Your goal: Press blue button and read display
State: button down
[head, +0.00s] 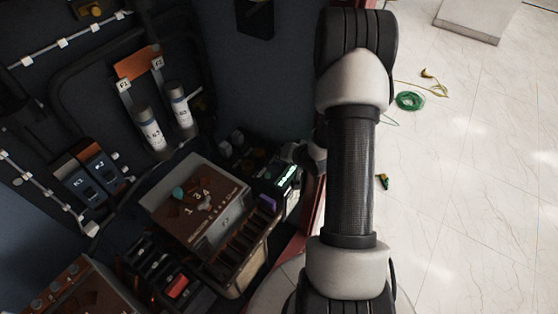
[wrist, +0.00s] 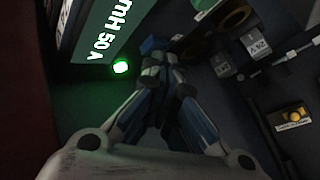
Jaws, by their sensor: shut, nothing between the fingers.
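My gripper (wrist: 163,68) shows in the wrist view with its blue and grey fingers closed together and nothing between them. A small blue patch (wrist: 152,45) lies right at the fingertips; I cannot tell whether it is the blue button or part of a finger. A round green light (wrist: 121,66) glows just left of the fingertips. In the head view a small lit green display (head: 287,177) shows at the cabinet's right side; its digits are too small to read. My arm stands just right of it.
A box with a rusty-brown top (head: 197,200), marked 1, 3, 4, stands left of the display. Labelled cylinders (head: 149,130) and dark breakers (head: 92,173) fill the cabinet. A yellow button (wrist: 297,115) sits at the wrist view's right. The pale floor (head: 490,200) is mostly clear, with a green cable coil (head: 409,101).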

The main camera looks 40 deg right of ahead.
jog(key=shift+r+p, duration=0.55)
jog(key=shift+r, duration=0.2)
notch_tip(320, 180, up, 5)
jog(key=p, duration=0.4)
dwell(0.7)
